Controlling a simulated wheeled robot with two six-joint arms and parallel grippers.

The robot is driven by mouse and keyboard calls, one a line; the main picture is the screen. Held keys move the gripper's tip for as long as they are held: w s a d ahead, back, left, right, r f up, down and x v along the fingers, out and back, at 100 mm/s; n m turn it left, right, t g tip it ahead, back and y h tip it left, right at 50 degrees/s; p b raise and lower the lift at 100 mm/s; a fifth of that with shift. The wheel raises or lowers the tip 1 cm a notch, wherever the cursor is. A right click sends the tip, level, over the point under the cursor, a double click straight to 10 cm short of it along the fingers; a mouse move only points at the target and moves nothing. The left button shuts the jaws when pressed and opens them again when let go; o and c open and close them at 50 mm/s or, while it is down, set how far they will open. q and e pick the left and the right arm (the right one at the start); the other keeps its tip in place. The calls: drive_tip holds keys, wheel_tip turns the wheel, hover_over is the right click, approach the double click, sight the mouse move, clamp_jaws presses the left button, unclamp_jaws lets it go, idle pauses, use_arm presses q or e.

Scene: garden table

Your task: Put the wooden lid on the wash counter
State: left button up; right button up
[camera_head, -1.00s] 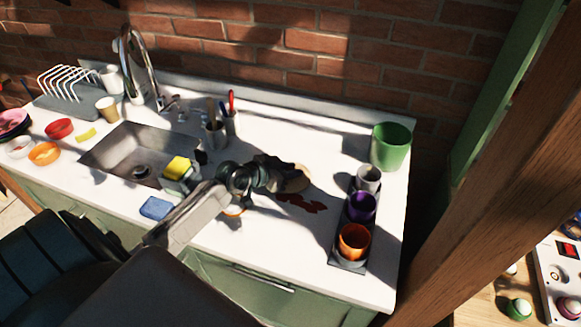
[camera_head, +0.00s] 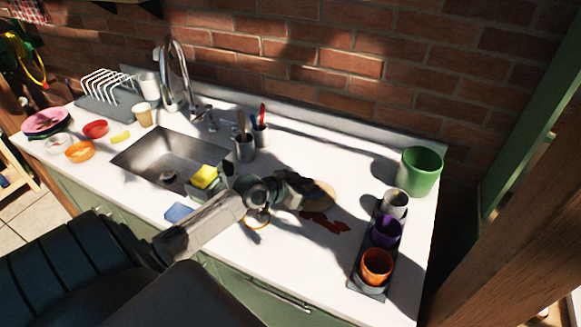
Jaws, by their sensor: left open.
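My left gripper (camera_head: 306,190) is at the lid's near left edge. Its dark fingers cover part of the lid. The gripper is open, and I cannot tell whether the fingers touch the lid. A dark red stain (camera_head: 326,222) lies on the counter just in front of the lid. My right gripper is not in view.
A grey tray (camera_head: 367,287) with an orange, a purple and a grey cup stands at right, with a green pot (camera_head: 420,172) behind. The sink (camera_head: 160,155), a yellow sponge (camera_head: 204,176) in a holder and a blue sponge (camera_head: 179,212) are left. Counter behind the lid is clear.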

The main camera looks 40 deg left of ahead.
use_arm(q)
drive_tip(key=p+v, duration=0.1)
drive_tip(key=v, duration=0.7)
drive_tip(key=shift+r, duration=0.1)
drive_tip(key=shift+p+v, duration=0.45)
drive_tip(key=shift+v, duration=0.5)
